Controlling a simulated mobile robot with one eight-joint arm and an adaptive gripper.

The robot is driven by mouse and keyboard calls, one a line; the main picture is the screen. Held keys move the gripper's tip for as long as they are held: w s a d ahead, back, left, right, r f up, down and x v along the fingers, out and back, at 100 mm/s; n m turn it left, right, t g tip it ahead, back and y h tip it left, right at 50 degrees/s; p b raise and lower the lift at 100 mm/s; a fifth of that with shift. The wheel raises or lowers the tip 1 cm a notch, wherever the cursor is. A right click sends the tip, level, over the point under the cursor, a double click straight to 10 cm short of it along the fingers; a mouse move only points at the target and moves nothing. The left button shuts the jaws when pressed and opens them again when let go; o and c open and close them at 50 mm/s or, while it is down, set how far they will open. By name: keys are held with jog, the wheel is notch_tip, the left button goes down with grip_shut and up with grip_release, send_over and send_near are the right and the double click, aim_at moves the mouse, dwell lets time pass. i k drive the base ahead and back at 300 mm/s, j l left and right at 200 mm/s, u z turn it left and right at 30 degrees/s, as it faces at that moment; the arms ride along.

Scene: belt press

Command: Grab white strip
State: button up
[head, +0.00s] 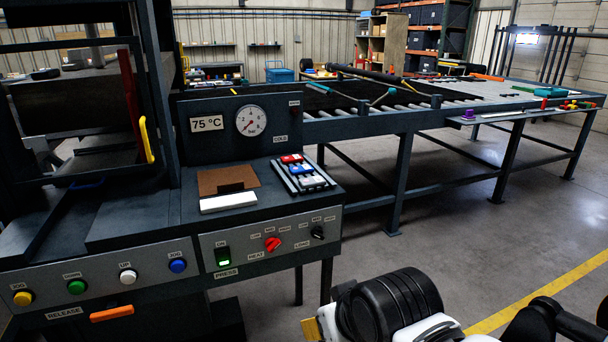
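A short white strip (228,202) lies flat on the dark press table, along the front edge of a brown sheet (229,180) with a dark piece on it. The strip is uncovered, and nothing holds it. A second, thin pale strip (497,117) lies along the front ledge of the long roller table, farther off at the right. Parts of my arm show at the bottom right, on the floor side and apart from the press table. I cannot make out my gripper's fingers there.
A small rack with red, blue and white blocks (303,175) stands right of the brown sheet. The gauge panel (240,125) rises behind. Buttons and knobs line the front panel (270,245). The roller table (400,122) extends right; open floor (430,235) lies before it.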

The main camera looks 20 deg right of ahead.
aim_at(242, 200)
jog(key=i+l+u, duration=0.2)
jog(key=i, duration=0.25)
jog(key=i+l+u, duration=0.2)
jog(key=i, duration=0.2)
jog(key=i+l+u, duration=0.2)
jog(key=i, duration=0.2)
